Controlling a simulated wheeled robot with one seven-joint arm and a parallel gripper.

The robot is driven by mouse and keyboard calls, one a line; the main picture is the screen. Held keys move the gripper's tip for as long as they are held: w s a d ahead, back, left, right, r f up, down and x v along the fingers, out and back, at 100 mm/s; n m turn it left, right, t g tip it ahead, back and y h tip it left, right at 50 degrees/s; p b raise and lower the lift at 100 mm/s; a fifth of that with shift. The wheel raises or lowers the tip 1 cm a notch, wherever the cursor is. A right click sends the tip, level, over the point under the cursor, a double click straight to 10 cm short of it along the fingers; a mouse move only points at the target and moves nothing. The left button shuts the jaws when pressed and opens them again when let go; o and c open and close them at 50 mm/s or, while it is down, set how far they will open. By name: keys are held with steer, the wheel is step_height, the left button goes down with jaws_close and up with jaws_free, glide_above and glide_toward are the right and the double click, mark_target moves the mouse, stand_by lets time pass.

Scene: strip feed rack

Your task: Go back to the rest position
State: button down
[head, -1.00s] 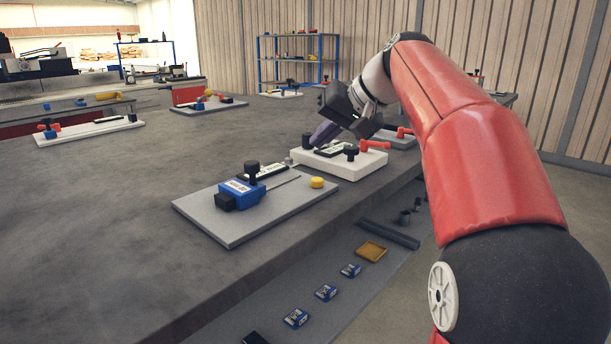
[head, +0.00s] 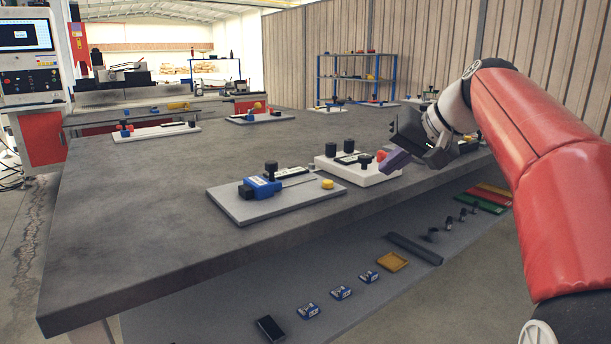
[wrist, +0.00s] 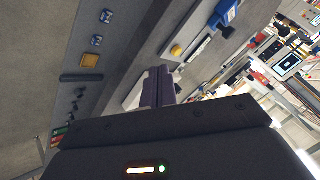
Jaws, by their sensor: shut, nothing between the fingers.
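My gripper (head: 394,161) is at the right in the head view, in front of the white fixture board (head: 388,178) and above the table's near edge. Its purple fingers are together and empty. The fingers (wrist: 158,88) also show shut in the wrist view, pointing up in the picture. My red arm reaches in from the right of the head view.
The grey table (head: 130,225) carries a grey board (head: 245,211) with a blue block (head: 260,188) and a yellow knob (head: 328,184). A lower shelf (head: 250,318) holds small blue boxes (head: 341,292) and a yellow tray (head: 393,262). The table's left part is clear.

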steer(key=s+f+g+h, duration=0.1)
steer(key=s+f+h, duration=0.5)
steer(key=s+f, duration=1.9)
steer(key=shift+s+a+n, duration=0.3)
steer(key=shift+s+n, duration=0.1)
steer(key=shift+s, duration=0.55)
